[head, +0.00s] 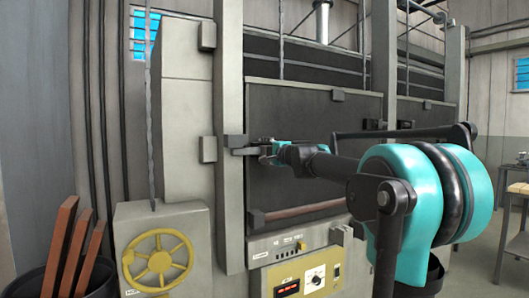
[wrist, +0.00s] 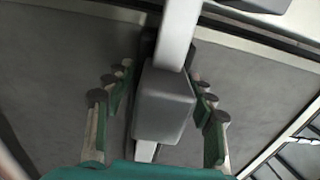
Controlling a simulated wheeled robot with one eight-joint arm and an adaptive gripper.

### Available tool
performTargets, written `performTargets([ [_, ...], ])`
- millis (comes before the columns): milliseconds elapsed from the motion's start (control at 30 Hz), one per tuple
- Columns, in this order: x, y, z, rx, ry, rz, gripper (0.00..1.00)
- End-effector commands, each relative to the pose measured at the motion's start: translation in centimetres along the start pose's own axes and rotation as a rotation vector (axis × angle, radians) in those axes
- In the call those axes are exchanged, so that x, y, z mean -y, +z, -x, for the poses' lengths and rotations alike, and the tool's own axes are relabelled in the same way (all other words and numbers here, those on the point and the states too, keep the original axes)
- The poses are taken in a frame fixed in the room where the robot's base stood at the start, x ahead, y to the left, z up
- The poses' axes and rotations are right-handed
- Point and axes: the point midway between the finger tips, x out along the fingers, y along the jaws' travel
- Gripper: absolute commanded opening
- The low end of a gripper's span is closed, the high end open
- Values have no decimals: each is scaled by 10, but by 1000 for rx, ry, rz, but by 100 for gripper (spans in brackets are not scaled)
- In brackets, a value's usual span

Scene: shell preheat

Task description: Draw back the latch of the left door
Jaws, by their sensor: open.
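The left door (head: 310,125) is a dark grey panel on the furnace front, and it looks shut. Its latch (head: 236,141) is a grey piece with a pale bar at the door's left edge. My gripper (head: 264,149) is at this latch, reaching in from the right. In the wrist view a grey block, seemingly the latch's handle (wrist: 164,106), lies between the spread green fingers of my gripper (wrist: 160,78). A finger stands on each side of it, with gaps showing. Finer contact is unclear.
A yellow handwheel (head: 158,260) on a grey box stands at the lower left, beside a dark bin with brown bars (head: 75,250). A control panel (head: 300,278) sits below the door. A second door (head: 420,113) is to the right. A table (head: 515,188) stands far right.

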Motion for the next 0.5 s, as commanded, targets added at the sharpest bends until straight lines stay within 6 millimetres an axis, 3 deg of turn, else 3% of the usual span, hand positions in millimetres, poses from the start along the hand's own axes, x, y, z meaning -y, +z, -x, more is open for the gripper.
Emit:
performTargets([
  [167, 0, 0, 0, 0, 0, 0, 55],
  [500, 0, 0, 0, 0, 0, 0, 14],
])
